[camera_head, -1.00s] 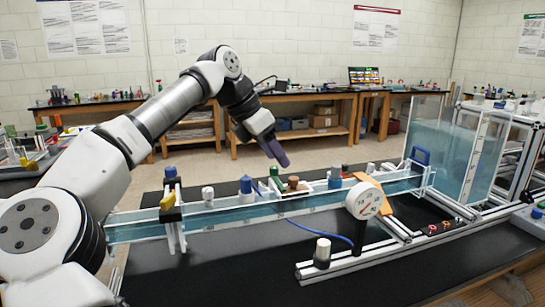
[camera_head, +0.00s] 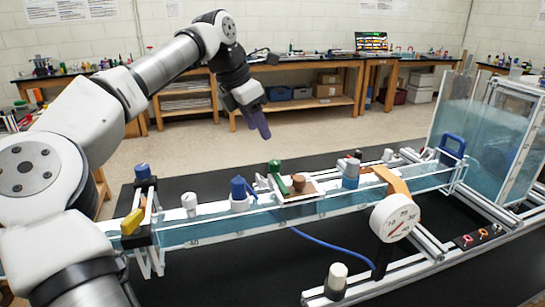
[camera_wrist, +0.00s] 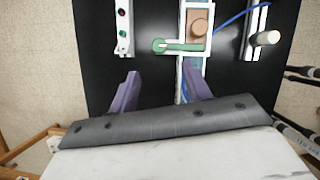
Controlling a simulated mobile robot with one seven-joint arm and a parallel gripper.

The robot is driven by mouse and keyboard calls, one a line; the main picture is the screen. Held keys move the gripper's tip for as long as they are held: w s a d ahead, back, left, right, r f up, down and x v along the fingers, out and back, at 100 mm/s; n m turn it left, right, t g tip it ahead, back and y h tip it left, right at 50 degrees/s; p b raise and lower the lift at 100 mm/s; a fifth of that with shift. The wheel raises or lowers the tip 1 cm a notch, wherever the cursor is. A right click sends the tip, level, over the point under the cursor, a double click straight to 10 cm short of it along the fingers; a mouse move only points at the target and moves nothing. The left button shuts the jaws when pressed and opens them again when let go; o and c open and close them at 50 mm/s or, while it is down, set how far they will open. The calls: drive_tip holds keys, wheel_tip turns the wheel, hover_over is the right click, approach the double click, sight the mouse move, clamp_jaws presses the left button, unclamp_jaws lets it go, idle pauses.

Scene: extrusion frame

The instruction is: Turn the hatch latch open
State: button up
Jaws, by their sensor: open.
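The green latch lever (camera_head: 276,176) sits on the white hatch plate (camera_head: 315,190) on top of the clear water channel, beside a brown knob (camera_head: 298,183). In the wrist view the green lever (camera_wrist: 180,46) lies crosswise, its round end at the left and its arm reaching onto the white plate (camera_wrist: 207,45) below the brown knob (camera_wrist: 200,27). My gripper (camera_head: 265,137) hangs above and behind the channel, apart from the lever. In the wrist view its two purple fingers (camera_wrist: 160,75) are spread and empty, with the lever ahead of them.
A blue-capped fitting (camera_head: 239,190) and a white knob (camera_head: 190,203) stand on the channel left of the lever. A blue-and-grey fitting (camera_head: 350,173), orange bracket (camera_head: 391,180) and dial gauge (camera_head: 395,217) are to the right.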

sight(274, 162)
drive_tip(key=p+x, duration=0.1)
drive_tip(key=x, duration=1)
drive_tip(key=shift+f, duration=0.1)
clamp_jaws()
